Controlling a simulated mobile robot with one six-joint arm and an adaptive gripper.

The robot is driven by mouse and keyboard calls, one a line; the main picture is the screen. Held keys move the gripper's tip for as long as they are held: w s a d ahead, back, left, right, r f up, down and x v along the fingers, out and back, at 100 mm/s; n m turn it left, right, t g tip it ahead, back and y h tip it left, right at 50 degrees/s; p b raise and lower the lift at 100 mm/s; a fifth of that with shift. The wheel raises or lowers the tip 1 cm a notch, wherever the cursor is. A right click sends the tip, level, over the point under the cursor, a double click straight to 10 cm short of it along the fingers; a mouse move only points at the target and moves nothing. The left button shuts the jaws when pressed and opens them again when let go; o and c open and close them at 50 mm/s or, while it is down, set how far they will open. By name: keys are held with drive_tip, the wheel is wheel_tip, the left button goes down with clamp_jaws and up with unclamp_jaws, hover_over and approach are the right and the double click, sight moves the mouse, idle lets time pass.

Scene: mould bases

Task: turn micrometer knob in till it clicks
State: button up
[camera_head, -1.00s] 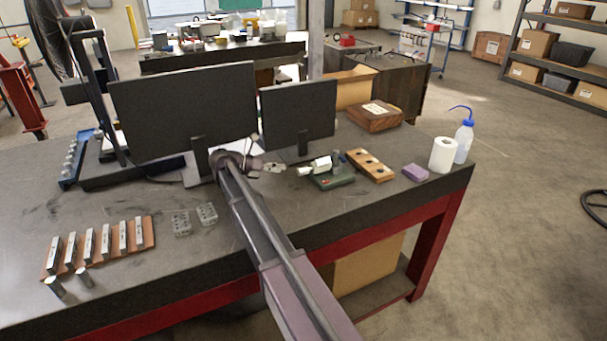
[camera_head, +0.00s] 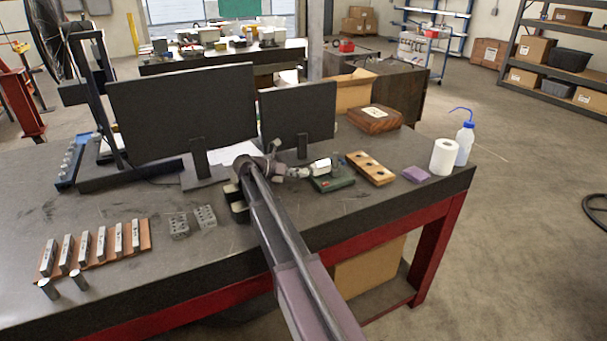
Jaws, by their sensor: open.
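The micrometer (camera_head: 321,165), a small whitish cylinder, sits in a dark green stand (camera_head: 333,183) on the workbench (camera_head: 130,205), in front of the right monitor. Its knob end, on the left, is too small to make out clearly. My gripper (camera_head: 292,172) is open, just left of the micrometer and level with it. The fingertips are close to the knob end; I cannot tell whether they touch it or are around it. My arm comes up from the bottom of the view.
Two monitors (camera_head: 182,112) (camera_head: 298,112) stand behind my arm. Right of the stand are a wooden block with holes (camera_head: 370,168), a purple block (camera_head: 416,174), a paper roll (camera_head: 444,157) and a wash bottle (camera_head: 465,144). Gauge pieces (camera_head: 98,248) lie at the front left.

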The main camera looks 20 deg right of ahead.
clamp_jaws()
drive_tip(key=shift+d, duration=0.25)
drive_tip(key=shift+a, duration=0.3)
drive_tip(key=m+t+p, duration=0.1)
drive_tip(key=m, duration=0.1)
drive_tip(key=shift+s+m+t+y, duration=0.15)
drive_tip(key=shift+m+t+y, duration=0.15)
drive_tip(key=m+t, duration=0.1)
drive_tip(key=m, duration=0.1)
drive_tip(key=shift+m+t+p, duration=0.3)
drive_tip(key=shift+t+p, duration=0.05)
drive_tip(key=shift+t, duration=0.05)
drive_tip(key=shift+f+m+t, duration=0.1)
drive_tip(key=shift+m+t, duration=0.7)
drive_tip(key=shift+m, duration=0.4)
drive_tip(key=m+t+b, duration=0.2)
drive_tip(key=m+t, duration=0.1)
drive_tip(key=m, duration=0.1)
drive_tip(key=shift+f, duration=0.15)
drive_tip(key=m+t+h+b, duration=0.1)
drive_tip(key=m+b, duration=0.1)
drive_tip(key=m, duration=0.1)
drive_tip(key=shift+m+t, duration=0.3)
drive_tip(key=shift+m, duration=0.1)
